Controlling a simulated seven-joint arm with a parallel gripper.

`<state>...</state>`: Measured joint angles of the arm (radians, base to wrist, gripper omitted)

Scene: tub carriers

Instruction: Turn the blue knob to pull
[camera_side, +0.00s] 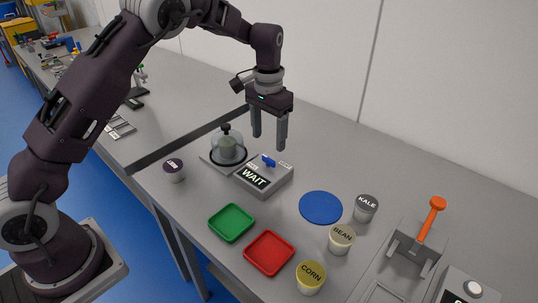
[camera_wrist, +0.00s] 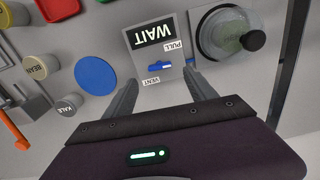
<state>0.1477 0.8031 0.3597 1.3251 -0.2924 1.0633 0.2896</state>
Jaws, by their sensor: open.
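The blue knob (camera_side: 268,160) sits on top of a grey box (camera_side: 276,182) whose front display reads WAIT. In the wrist view the knob (camera_wrist: 159,67) is an elongated handle lying roughly sideways, between a PULL label (camera_wrist: 173,46) and a VENT label (camera_wrist: 152,81). I cannot tell which label it points at. My gripper (camera_side: 268,141) points down above the box, open and empty. In the wrist view its fingers (camera_wrist: 161,74) are spread to either side of the knob. They appear above it, apart from it.
A clear dome (camera_side: 228,148) with a black handle stands left of the box, and the BEET tub (camera_side: 175,170) beyond it. Green (camera_side: 231,222), red (camera_side: 269,252) and blue (camera_side: 320,207) pads lie in front. KALE (camera_side: 366,208), BEAN (camera_side: 341,239) and CORN (camera_side: 310,277) tubs stand right, near an orange-handled lever (camera_side: 431,218).

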